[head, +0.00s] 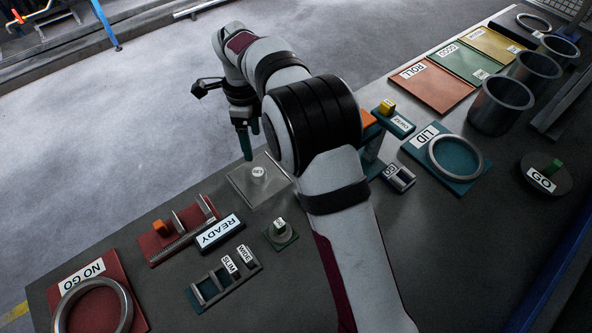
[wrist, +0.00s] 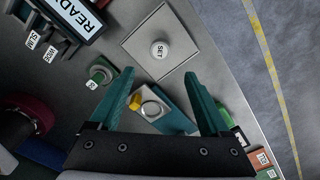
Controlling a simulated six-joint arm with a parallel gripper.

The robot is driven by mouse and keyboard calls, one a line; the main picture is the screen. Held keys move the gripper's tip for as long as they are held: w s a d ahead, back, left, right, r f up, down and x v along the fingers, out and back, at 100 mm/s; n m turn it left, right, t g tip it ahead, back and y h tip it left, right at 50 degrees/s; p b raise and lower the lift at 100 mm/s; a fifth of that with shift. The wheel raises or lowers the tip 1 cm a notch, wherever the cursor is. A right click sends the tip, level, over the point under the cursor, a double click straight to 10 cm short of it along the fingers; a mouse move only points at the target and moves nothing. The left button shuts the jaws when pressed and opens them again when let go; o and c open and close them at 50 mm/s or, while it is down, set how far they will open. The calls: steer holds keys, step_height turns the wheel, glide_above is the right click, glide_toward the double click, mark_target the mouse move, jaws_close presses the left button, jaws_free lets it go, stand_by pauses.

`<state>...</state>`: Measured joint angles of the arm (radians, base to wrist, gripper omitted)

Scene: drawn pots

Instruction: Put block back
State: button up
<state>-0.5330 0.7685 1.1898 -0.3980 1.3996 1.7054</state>
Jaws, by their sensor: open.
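My gripper (head: 246,152) is open, its two teal fingers pointing down near the square grey plate (head: 239,183). In the wrist view my gripper (wrist: 157,82) has nothing clearly held between its fingers. A round white-topped piece marked SET (wrist: 159,50) stands on that plate, beyond the fingertips. A small orange block (head: 159,227) sits on the red rack (head: 152,248). A yellow block (head: 387,106) is on a teal stand (head: 398,126); a yellow block also shows in the wrist view (wrist: 134,102). Which block the task means I cannot tell.
A READY sign (head: 220,232), a slotted SLIM/WIDE holder (head: 222,284) and a green-based knob (head: 280,233) stand near the plate. A NO GO tray (head: 127,298) is at lower left. A LID plate (head: 465,178) and grey cups (head: 500,103) are at right.

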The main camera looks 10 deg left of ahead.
steer(key=s+d+r+n, duration=0.4)
steer(key=s+d+r, duration=0.3)
steer(key=d, duration=0.4)
steer(key=s+d+n+y, duration=0.1)
steer(key=s+d+n, duration=0.3)
steer(key=s, duration=0.7)
steer(key=s+d+n, duration=0.4)
steer(key=s+d, duration=0.3)
steer(key=s, duration=0.5)
steer(key=shift+s+f+y, duration=0.15)
steer(key=shift+f+y, duration=0.05)
steer(key=shift+y, duration=0.2)
